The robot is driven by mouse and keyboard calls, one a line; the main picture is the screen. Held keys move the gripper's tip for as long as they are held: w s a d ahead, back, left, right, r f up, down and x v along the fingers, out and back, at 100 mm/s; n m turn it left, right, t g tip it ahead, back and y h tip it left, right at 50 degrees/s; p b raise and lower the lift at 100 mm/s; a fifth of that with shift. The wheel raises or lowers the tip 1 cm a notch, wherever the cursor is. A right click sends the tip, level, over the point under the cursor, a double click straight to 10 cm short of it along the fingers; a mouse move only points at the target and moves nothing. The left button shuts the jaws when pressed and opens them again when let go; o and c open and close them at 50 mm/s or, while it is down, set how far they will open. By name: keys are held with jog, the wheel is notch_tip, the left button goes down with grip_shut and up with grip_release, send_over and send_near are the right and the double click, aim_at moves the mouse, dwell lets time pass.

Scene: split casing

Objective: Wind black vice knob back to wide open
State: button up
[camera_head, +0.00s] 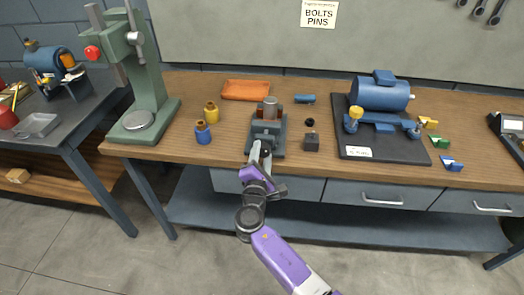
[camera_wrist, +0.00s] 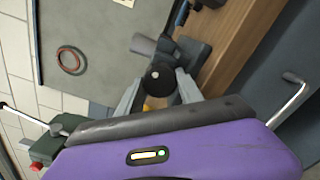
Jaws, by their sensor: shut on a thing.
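A grey-blue vice (camera_head: 278,133) stands near the front edge of the workbench, with a grey cylinder (camera_head: 270,107) at its jaws. My gripper (camera_head: 261,149) reaches the front of the vice from below. In the wrist view the black round knob (camera_wrist: 160,79) lies between the two fingers of my gripper (camera_wrist: 159,84), which are shut on it. The vice (camera_wrist: 192,52) shows behind the knob, partly hidden. In the head view the knob is hidden by my fingers. I cannot tell how wide the vice jaws stand.
A blue pot (camera_head: 203,133) and a yellow pot (camera_head: 211,112) stand left of the vice. A dark block (camera_head: 312,143) is close on its right. An orange tray (camera_head: 246,90) lies behind. A green press (camera_head: 148,90) and a blue motor casing (camera_head: 380,94) stand farther out.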

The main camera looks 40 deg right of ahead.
jog(key=n+p, duration=0.2)
jog(key=n, duration=0.2)
jog(key=shift+n, duration=0.3)
jog(key=shift+f+n+p, duration=0.1)
jog(key=shift+n+p, duration=0.95)
jog(key=shift+n, duration=0.85)
jog(key=o, duration=1.4)
jog(key=shift+b+v, duration=0.45)
jog(key=shift+v, duration=3.45)
